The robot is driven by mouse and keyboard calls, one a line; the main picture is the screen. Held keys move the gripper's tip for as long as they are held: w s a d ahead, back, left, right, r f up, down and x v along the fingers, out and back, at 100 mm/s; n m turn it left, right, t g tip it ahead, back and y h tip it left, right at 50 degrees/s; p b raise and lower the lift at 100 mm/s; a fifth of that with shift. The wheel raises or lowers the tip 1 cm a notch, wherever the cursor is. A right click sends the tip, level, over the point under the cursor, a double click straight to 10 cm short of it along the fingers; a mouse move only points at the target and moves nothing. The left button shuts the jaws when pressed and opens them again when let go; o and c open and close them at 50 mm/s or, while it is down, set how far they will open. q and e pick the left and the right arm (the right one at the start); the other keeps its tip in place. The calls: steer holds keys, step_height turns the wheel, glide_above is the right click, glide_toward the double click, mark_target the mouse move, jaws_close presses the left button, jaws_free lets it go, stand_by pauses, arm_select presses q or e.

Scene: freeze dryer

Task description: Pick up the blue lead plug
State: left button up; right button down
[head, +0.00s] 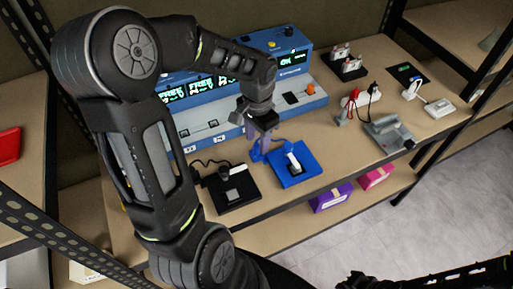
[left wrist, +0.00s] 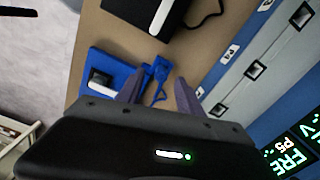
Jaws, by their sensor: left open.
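The blue lead plug (left wrist: 155,74) lies on the tan bench beside a blue base, with a blue cable running from it. In the head view the plug (head: 257,154) is small and partly hidden by the fingers. My left gripper (head: 258,143) points down over it. In the left wrist view its two fingers (left wrist: 158,92) are apart, and the plug shows in the gap between their tips. I cannot tell whether either finger touches it. My right gripper's jaws are not visible.
The blue base (head: 311,165) with a white-topped part stands right of the plug. A black base (head: 245,196) with a black lead is on the left. Blue-grey instruments (head: 221,122) with lit displays stand behind. A grey device (head: 388,133) sits farther right.

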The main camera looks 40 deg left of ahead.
mark_target(256, 144)
arm_select(q)
step_height(256, 144, down, 3)
steer(key=shift+a+f, duration=0.1)
steer(key=shift+f, duration=0.1)
steer(key=shift+c, duration=0.5)
jaws_close()
stand_by(0.4)
